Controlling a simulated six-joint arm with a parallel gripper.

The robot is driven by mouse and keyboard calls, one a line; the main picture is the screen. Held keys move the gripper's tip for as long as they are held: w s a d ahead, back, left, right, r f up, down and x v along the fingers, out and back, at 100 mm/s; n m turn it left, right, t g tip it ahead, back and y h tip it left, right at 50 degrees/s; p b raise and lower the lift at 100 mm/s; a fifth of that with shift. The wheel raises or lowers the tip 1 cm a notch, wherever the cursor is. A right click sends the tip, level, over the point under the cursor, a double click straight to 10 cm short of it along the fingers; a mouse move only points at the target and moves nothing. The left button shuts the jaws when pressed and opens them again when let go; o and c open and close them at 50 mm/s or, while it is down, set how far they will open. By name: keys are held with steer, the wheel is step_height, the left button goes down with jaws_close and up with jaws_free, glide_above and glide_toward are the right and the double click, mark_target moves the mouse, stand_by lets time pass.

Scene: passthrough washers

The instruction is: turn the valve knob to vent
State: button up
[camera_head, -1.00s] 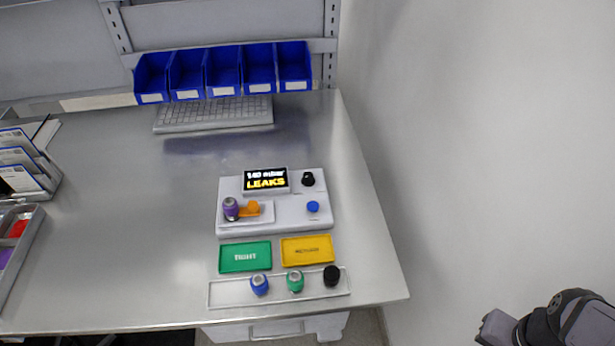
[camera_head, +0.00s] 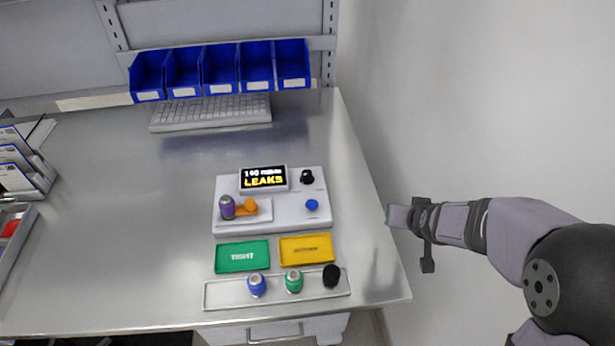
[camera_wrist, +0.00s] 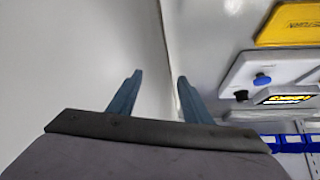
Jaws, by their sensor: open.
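The valve knob is most likely the black knob (camera_head: 307,177) at the top right of the white test unit (camera_head: 290,224), right of the display (camera_head: 263,179), which reads "LEAKS". A round blue knob or button (camera_head: 312,205) sits below it. A purple fitting (camera_head: 227,207) stands at the unit's left beside an orange part (camera_head: 250,205). My gripper (camera_head: 392,215) is right of the unit, near the table's right edge, touching nothing. In the wrist view my gripper (camera_wrist: 157,85) has its two fingers apart and empty. The black knob (camera_wrist: 241,96) and blue knob (camera_wrist: 262,80) also show there.
A green tray (camera_head: 242,267) and a yellow tray (camera_head: 306,260) lie in front of the unit. A clear tray (camera_head: 215,294) holds blue, green and black fittings. A keyboard (camera_head: 210,114) and blue bins (camera_head: 240,68) are at the back. A wall (camera_head: 480,110) stands to the right.

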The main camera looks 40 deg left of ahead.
mark_target(307, 173)
steer(key=a+y, duration=0.1)
steer(key=a, duration=0.3)
steer(key=a+f+n+t, duration=0.1)
steer(key=a, duration=0.4)
steer(key=a+n+y+b, duration=0.1)
steer(key=a, duration=0.4)
steer(key=shift+s+f+t+y, duration=0.1)
steer(key=shift+f+t+y, duration=0.2)
steer(key=shift+f, duration=0.1)
steer(key=s+a+y, duration=0.1)
steer(key=a, duration=0.3)
steer(key=s+a+n+t+y, duration=0.1)
steer(key=a, duration=0.2)
steer(key=s+a, duration=0.2)
steer(key=a, duration=0.2)
steer(key=shift+a+f+y+b, duration=0.15)
steer(key=shift+a+y+b, duration=0.2)
steer(key=shift+y, duration=0.05)
steer(key=shift+w+a, duration=0.1)
steer(key=shift+p+x, duration=1.4)
steer(key=shift+x, duration=2.05)
steer(key=shift+w, duration=0.1)
steer(key=c, duration=1.1)
steer(key=shift+o, duration=0.2)
